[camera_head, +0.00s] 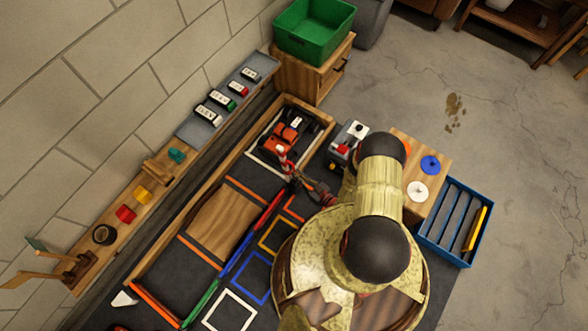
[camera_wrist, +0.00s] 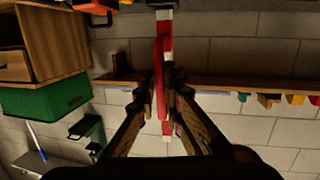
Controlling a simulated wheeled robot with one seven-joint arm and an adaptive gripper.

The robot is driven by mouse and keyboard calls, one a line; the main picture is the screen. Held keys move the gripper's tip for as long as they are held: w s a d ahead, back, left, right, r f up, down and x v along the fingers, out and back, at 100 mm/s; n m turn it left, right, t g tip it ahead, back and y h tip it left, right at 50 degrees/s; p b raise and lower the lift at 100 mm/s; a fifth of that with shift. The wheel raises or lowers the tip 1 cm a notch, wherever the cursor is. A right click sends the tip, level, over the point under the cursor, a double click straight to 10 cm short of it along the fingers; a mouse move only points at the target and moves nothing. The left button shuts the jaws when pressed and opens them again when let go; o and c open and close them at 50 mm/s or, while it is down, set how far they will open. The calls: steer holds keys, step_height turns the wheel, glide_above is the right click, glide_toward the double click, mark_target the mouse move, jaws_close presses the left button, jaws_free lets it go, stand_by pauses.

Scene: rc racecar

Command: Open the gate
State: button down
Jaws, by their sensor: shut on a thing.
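The gate (camera_wrist: 165,27) is a narrow red and white bar, running through the middle of the wrist view. My gripper (camera_wrist: 164,98) is closed around it, with one finger on each side of the red part. In the head view, a small red and white part of the gate (camera_head: 283,157) shows just in front of the orange and black racecar (camera_head: 288,132). My gripper (camera_head: 298,179) is at the near end of that part. My arm and the fingers hide much of the gate and its mount, so its exact angle cannot be told.
A control box with a red button (camera_head: 345,146) stands right of the racecar. A wooden wall shelf (camera_head: 120,222) runs along the left. A green bin (camera_head: 314,28) sits on a cabinet at the back. A blue rack (camera_head: 448,233) stands right; open floor lies beyond it.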

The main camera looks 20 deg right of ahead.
steer(key=shift+s+d+f+t+b, duration=0.5)
steer(key=shift+s+d+t, duration=0.1)
steer(key=shift+s, duration=0.15)
steer(key=c, duration=1.9)
jaws_free()
steer(key=shift+r, duration=0.15)
step_height(320, 180, up, 10)
